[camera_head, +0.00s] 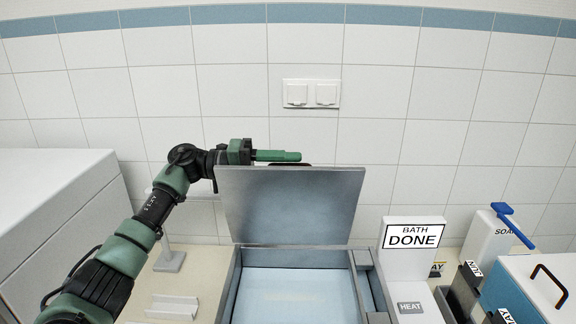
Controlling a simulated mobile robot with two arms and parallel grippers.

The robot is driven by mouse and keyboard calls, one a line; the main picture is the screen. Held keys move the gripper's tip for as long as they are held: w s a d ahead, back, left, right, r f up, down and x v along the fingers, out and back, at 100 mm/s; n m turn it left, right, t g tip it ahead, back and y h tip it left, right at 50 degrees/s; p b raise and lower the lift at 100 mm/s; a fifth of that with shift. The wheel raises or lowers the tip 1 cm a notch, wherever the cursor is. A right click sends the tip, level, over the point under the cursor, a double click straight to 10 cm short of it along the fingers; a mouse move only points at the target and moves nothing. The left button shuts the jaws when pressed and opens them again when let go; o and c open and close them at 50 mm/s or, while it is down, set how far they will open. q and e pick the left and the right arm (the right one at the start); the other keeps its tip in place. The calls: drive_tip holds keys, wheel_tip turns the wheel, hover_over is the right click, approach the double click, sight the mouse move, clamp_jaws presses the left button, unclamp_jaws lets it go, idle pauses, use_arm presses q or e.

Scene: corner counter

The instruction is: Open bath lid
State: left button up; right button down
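The bath (236,290) is a grey rectangular basin at the bottom centre, with a pale blue surface inside. Its grey lid (290,205) stands raised, nearly upright, at the back of the bath, so the bath is uncovered. My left arm comes in from the left, and my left gripper (278,156) is at the lid's top edge, pointing right. A green finger shows just above that edge; the lid hides what lies behind it. I cannot tell whether the fingers are apart or whether they touch the lid. My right gripper is not in view.
A white sign reading "BATH DONE" (413,233) and a HEAT label (410,307) are right of the bath. A white block (60,190) stands left. A tiled wall (420,135) closes the back.

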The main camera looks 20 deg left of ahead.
use_arm(q)
drive_tip(key=shift+a, duration=0.35)
drive_tip(key=b+v, duration=0.3)
drive_tip(key=v, duration=0.4)
drive_tip(key=shift+b, duration=0.3)
drive_tip(key=shift+s+r, duration=0.1)
drive_tip(key=shift+a, duration=0.1)
